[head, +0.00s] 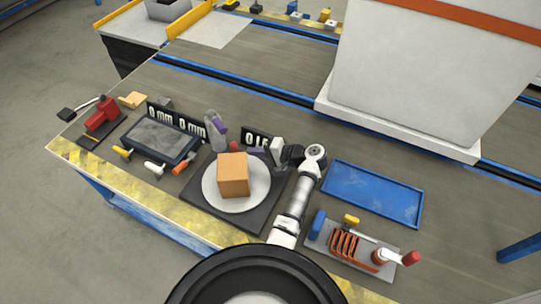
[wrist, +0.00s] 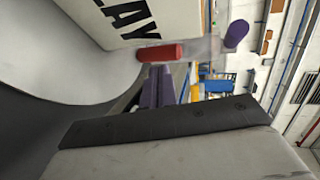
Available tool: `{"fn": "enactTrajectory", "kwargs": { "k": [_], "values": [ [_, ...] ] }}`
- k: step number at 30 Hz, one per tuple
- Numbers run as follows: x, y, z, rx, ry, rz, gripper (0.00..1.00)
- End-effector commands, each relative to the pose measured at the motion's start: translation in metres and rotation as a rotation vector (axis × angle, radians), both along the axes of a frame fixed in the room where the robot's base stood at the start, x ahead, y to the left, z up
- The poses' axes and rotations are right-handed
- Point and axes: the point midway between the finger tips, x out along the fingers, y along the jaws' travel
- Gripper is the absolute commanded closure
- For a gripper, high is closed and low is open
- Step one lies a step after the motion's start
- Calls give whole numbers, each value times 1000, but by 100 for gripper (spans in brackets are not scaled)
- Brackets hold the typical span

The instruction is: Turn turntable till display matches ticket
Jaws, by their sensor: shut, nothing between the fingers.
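The turntable (head: 211,194) is a pale round disc on a dark square base, with an orange-brown box (head: 233,175) on it. In the wrist view the disc (wrist: 60,75) curves at the left, beside a pale panel (wrist: 118,20) with black letters "LAY". A red peg (head: 234,147) stands behind the box; it also shows in the wrist view (wrist: 160,53). My gripper (head: 250,153) is shut and empty, behind and right of the box. Its purple fingers (wrist: 158,72) end close to the red peg; I cannot tell whether they touch. No ticket can be made out.
A black panel (head: 178,121) reads "0 mm 0 mm"; a smaller one (head: 256,138), partly hidden, reads about "0 L5". A tablet-like screen (head: 160,138), purple-topped item (head: 217,130) and small tools stand left. A blue tray (head: 373,193) and orange-coil fixture (head: 345,245) are right.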

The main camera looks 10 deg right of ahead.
Motion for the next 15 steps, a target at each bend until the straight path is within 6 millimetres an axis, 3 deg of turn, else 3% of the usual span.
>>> {"fn": "enactTrajectory", "kwargs": {
  "k": [6,15],
  "values": [
    [13,24,1,0,-1,0,100],
    [16,30,2,1,-1,-1,100]
  ]
}}
